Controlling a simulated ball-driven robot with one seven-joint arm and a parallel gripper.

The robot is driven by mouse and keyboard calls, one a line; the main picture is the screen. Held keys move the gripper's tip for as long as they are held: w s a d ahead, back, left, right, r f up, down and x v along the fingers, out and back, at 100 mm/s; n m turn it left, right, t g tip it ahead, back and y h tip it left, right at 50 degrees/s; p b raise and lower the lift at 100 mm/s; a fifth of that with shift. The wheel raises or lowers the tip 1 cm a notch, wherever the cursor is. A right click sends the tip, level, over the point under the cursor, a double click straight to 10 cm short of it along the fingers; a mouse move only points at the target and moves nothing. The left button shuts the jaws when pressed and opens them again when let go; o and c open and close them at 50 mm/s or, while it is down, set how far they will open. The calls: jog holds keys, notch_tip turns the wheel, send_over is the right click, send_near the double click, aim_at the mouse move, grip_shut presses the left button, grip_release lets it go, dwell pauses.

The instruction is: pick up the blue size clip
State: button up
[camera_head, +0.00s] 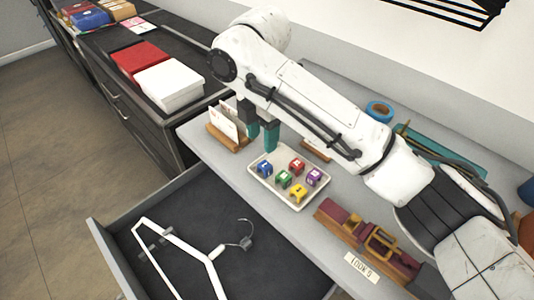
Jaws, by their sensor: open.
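The blue size clip (264,168) sits at the upper left of a small pale tray (296,205) on the grey counter. It shares the tray with a red clip (296,166), a green clip (283,179), a purple clip (314,177) and a yellow clip (298,193). My gripper (262,138) points down with its teal fingers apart, just above and behind the tray's far left edge. It looks empty. The blue clip is in clear view in front of the fingers, and I cannot tell the exact height of the fingertips.
A card holder (227,139) stands close left of my gripper. A maroon and wooden item (368,241) and a label card (361,267) lie right of the tray. Below, an open drawer (262,277) holds a white hanger (208,259). Red and white boxes (169,86) stand farther left.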

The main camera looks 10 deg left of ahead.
send_over(263, 166)
notch_tip(263, 166, down, 5)
jog(key=shift+w+f, duration=0.15)
jog(key=shift+f+p, duration=0.75)
jog(key=shift+f, duration=1.95)
jog(key=shift+s, duration=0.2)
jog(key=c, duration=0.8)
